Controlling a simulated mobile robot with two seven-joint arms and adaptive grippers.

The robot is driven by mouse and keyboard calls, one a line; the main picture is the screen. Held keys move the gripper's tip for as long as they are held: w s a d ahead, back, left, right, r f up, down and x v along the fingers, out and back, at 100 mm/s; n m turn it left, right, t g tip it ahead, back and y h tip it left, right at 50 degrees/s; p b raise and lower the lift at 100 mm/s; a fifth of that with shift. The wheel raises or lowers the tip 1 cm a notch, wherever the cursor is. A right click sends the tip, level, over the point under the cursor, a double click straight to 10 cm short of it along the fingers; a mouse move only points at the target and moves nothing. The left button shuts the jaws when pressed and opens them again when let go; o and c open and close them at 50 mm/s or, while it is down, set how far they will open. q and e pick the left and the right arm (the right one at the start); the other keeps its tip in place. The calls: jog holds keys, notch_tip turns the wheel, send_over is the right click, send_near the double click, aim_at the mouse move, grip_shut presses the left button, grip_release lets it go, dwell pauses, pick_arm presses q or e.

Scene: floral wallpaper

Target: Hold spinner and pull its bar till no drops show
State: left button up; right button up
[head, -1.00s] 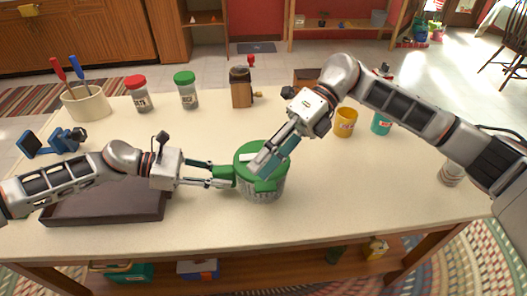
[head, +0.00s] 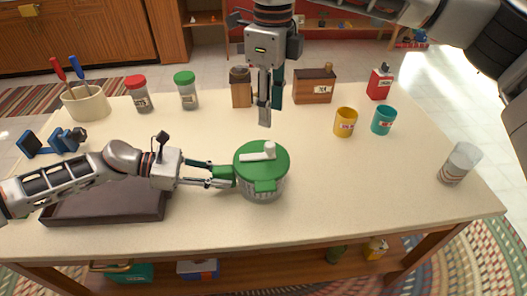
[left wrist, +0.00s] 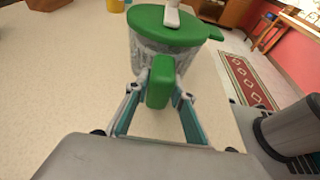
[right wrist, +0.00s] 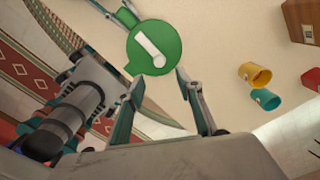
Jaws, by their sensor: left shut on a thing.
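The spinner (head: 262,184) stands upright on the table, with a green lid (head: 247,157) and a clear, greyish speckled bowl wall, also in the left wrist view (left wrist: 150,55). I cannot tell the speckles from drops. The white bar (head: 257,153) lies across the lid top and shows in the right wrist view (right wrist: 150,45). My left gripper (head: 222,177) is shut on the spinner's green side handle (left wrist: 160,82). My right gripper (head: 270,112) is open and empty, above the table behind the spinner and apart from it.
A dark tray (head: 105,212) lies under my left arm. Jars, a grinder (head: 240,88) and a wooden box (head: 314,90) line the back.

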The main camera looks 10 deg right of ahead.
aim_at(270, 144)
jog(key=shift+f, duration=5.2)
jog(key=c, duration=1)
